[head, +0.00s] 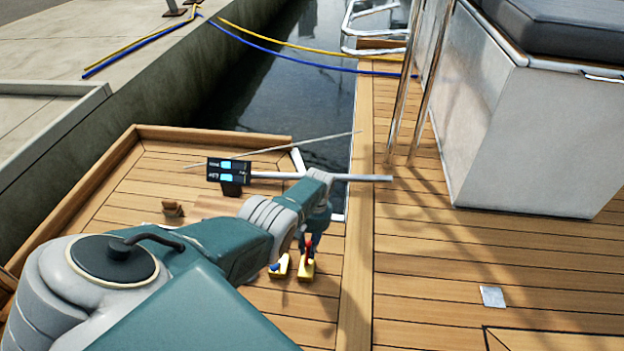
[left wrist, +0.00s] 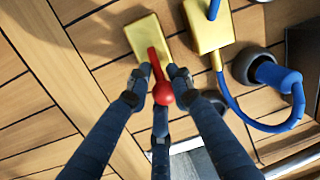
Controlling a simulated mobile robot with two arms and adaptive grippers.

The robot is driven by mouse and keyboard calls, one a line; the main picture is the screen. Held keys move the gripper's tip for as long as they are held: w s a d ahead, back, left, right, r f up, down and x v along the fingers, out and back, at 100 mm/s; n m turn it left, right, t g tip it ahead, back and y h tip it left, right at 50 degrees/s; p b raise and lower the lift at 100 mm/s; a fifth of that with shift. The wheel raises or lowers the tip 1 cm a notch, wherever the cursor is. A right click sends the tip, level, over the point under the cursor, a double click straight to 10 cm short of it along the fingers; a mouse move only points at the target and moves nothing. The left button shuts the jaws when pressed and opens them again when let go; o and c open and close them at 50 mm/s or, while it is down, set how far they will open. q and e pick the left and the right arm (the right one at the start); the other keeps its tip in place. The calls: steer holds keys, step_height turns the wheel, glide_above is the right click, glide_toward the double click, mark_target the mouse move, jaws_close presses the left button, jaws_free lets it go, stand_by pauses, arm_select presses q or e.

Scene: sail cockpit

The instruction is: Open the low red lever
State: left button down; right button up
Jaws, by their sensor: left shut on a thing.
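The red lever (head: 308,241) rises from a small yellow block (head: 306,268) on the wooden deck, partly hidden by my left gripper (head: 314,243). In the left wrist view the red lever (left wrist: 155,64) ends in a round red knob, with its yellow block (left wrist: 145,35) beyond. My left gripper (left wrist: 159,84) has its dark fingers closed around the lever near the knob. A second yellow block with a blue lever (head: 275,267) stands just to the left in the head view. My right gripper is not in view.
A white cabinet (head: 530,130) and metal posts stand right; the deck between is mostly clear.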

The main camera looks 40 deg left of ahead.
arm_select(q)
steer(key=shift+s+a+f+g, duration=0.15)
steer(key=shift+s+a+g, duration=0.15)
steer(key=shift+s, duration=0.1)
steer(key=c, duration=1.6)
jaws_free()
steer(key=shift+w, duration=0.1)
steer(key=shift+w+d, duration=0.1)
steer(key=shift+w+r, duration=0.1)
steer(key=shift+r, duration=0.1)
steer(key=shift+w+r, duration=0.2)
steer(key=shift+r, duration=0.35)
steer(key=r, duration=0.3)
steer(key=w+r, duration=0.1)
steer(key=r, duration=0.6)
steer(key=shift+w+r, duration=0.2)
